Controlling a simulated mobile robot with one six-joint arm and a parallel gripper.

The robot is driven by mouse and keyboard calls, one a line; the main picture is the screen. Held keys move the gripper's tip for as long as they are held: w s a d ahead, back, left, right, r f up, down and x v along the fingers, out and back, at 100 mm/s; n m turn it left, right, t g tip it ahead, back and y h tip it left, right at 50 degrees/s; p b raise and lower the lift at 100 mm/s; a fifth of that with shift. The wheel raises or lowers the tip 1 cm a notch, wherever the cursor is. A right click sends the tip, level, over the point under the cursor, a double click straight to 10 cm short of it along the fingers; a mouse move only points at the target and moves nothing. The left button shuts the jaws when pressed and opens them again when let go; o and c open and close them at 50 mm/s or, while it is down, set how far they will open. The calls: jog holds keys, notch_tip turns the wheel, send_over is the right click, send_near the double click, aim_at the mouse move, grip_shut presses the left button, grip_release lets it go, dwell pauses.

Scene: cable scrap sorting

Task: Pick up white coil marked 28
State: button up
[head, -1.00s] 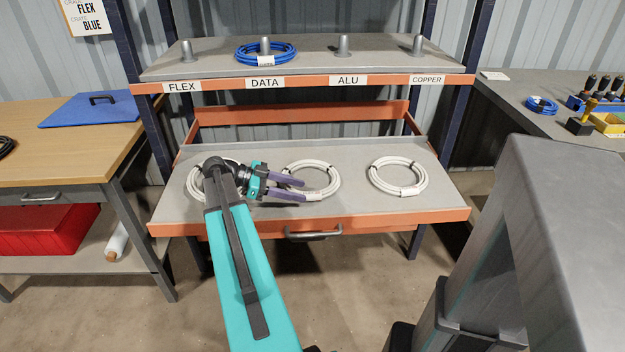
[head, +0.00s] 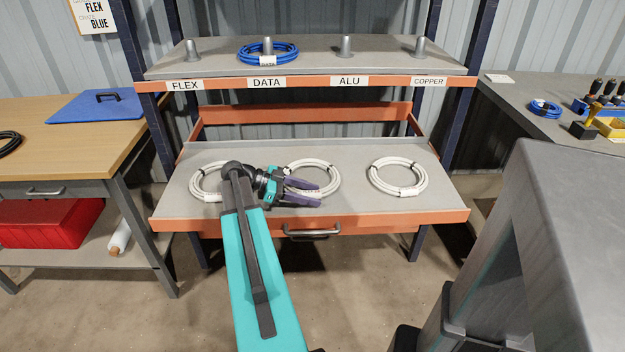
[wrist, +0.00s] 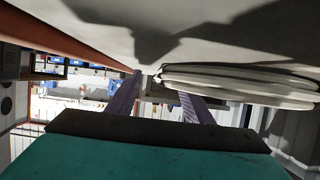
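Three white coils lie flat on the grey pull-out tray (head: 360,207): a left coil (head: 194,180), a middle coil (head: 338,176) and a right coil (head: 374,180). The right coil has a small pale tag at its front; I cannot read the number 28 on any coil. My gripper (head: 319,193) is open and low over the near part of the middle coil, its purple fingers pointing right. My arm hides part of the left coil. In the wrist view, a white coil (wrist: 245,82) appears edge-on, its left end between the fingertips, overlapped by the right finger.
Above is a shelf (head: 215,67) with pegs labelled FLEX, DATA, ALU and COPPER; a blue coil (head: 285,50) is on the DATA peg. A wooden bench (head: 70,160) stands left, a grey bench (head: 510,105) right. The tray between the middle and right coils is clear.

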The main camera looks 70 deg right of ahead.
jog(key=shift+s+f, duration=0.1)
jog(key=shift+f, duration=0.15)
jog(key=shift+c, duration=0.6)
grip_shut()
jog(key=shift+r, duration=0.2)
jog(key=shift+d+r, duration=0.1)
jog(key=shift+r, duration=0.85)
jog(key=shift+a+r, duration=0.3)
jog(key=shift+r, duration=0.5)
jog(key=a, duration=0.4)
jog(key=s+a, duration=0.1)
jog(key=a, duration=0.3)
jog(key=a+r, duration=0.1)
jog(key=a, duration=0.3)
jog(key=shift+s+a+r, duration=0.1)
jog(key=shift+s+a, duration=0.05)
jog(key=shift+s, duration=0.25)
jog(key=shift+a+r+p, duration=0.25)
jog(key=shift+a+p, duration=0.15)
jog(key=shift+p, duration=0.65)
